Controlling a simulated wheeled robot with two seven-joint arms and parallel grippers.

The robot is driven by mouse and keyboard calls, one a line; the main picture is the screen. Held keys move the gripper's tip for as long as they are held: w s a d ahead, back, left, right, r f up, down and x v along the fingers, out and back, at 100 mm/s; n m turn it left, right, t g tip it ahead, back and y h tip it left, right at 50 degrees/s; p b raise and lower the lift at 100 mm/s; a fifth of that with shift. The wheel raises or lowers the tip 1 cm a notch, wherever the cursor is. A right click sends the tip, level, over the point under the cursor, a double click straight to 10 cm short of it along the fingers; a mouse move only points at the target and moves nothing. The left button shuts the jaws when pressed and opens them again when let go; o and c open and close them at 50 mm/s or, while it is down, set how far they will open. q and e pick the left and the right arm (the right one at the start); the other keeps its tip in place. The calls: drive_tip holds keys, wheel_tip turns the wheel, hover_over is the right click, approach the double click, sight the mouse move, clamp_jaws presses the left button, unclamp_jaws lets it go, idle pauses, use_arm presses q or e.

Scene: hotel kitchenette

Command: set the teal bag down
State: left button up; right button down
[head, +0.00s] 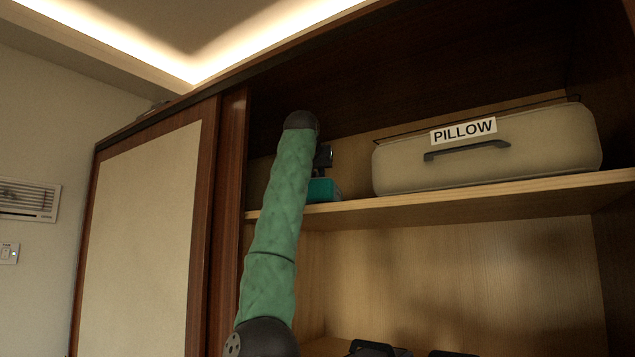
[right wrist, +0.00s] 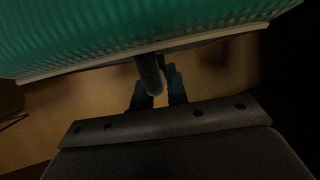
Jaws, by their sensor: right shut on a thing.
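The teal bag (head: 322,190) is at the left end of the upper wardrobe shelf (head: 460,207) in the head view, mostly hidden behind my green-sleeved right arm. Its underside is level with the shelf board; I cannot tell whether it touches. In the right wrist view the ribbed teal bag (right wrist: 130,30) fills the top, with a pale edge along it. My right gripper (right wrist: 157,82) is shut on the bag's dark handle (right wrist: 150,76). The right gripper (head: 324,158) shows only partly in the head view, beside my arm. My left gripper is not in view.
A beige case labelled PILLOW (head: 490,150) stands on the same shelf, to the right of the teal bag, with a gap between them. A wooden upright (head: 232,180) borders the shelf on the left. Dark objects (head: 375,349) show low at the bottom edge.

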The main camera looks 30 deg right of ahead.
drive_tip(key=shift+w+f, duration=0.25)
drive_tip(key=shift+f, duration=0.65)
drive_tip(key=shift+d+f, duration=0.1)
drive_tip(key=shift+f, duration=0.15)
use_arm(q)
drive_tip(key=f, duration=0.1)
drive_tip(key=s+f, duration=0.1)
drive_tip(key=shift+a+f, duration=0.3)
use_arm(e)
drive_tip(key=shift+s+r, duration=0.1)
drive_tip(key=shift+s, duration=0.1)
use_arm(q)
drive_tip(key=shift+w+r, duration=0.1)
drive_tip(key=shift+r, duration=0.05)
use_arm(e)
drive_tip(key=c, duration=1.4)
unclamp_jaws()
drive_tip(key=shift+w+f, duration=0.15)
drive_tip(key=shift+f, duration=0.05)
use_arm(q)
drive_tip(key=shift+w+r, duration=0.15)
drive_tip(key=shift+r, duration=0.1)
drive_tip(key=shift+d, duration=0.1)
use_arm(e)
drive_tip(key=shift+r, duration=0.1)
